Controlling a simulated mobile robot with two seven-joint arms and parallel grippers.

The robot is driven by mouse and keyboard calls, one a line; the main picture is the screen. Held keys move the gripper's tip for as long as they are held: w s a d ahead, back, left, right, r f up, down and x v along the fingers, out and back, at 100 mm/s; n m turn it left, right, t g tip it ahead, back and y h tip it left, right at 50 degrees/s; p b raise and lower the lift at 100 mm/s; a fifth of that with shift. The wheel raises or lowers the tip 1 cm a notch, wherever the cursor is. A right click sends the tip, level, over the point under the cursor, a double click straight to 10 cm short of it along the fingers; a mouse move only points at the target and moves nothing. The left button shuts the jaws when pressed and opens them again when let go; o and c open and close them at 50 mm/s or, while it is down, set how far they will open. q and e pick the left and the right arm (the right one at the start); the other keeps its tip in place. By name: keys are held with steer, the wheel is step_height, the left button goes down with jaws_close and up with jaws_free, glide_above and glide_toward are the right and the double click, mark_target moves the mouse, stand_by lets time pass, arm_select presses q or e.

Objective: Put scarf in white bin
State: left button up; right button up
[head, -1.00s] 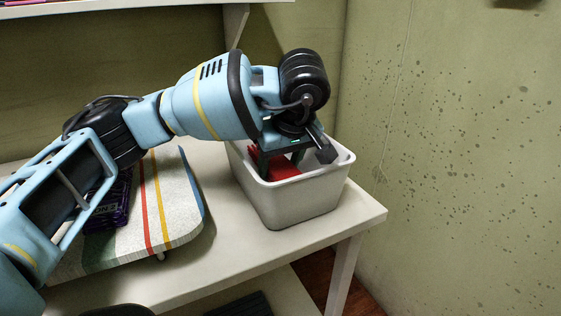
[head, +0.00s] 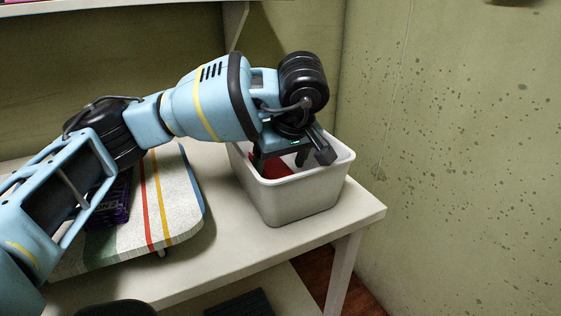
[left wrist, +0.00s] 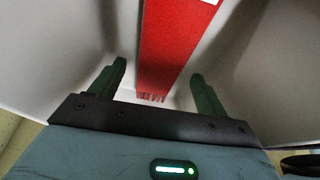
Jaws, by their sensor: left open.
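The white bin (head: 305,198) stands on the right end of the pale table. The red scarf (head: 268,168) is inside it, partly hidden by my arm. In the left wrist view the scarf (left wrist: 172,45) is a flat red strip with a fringed end, against the pale inside of the bin (left wrist: 60,50). My left gripper (head: 283,160) is over and partly in the bin's opening. Its fingers are open, with the scarf's fringed end between and beyond them in the wrist view (left wrist: 158,75). My right gripper is not in view.
A striped board (head: 183,210) lies on the table (head: 240,255) to the left of the bin, with a dark purple packet (head: 108,205) on it. A wall (head: 460,150) rises close on the right. A shelf runs above.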

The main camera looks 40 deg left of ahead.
arm_select(q)
steer(key=p+v, duration=0.5)
steer(key=v, duration=0.7)
steer(key=shift+r, duration=0.4)
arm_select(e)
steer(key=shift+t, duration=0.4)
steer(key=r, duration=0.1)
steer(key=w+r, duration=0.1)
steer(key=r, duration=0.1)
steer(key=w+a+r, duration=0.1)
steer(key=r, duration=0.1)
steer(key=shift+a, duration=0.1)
arm_select(q)
steer(key=shift+a, duration=0.1)
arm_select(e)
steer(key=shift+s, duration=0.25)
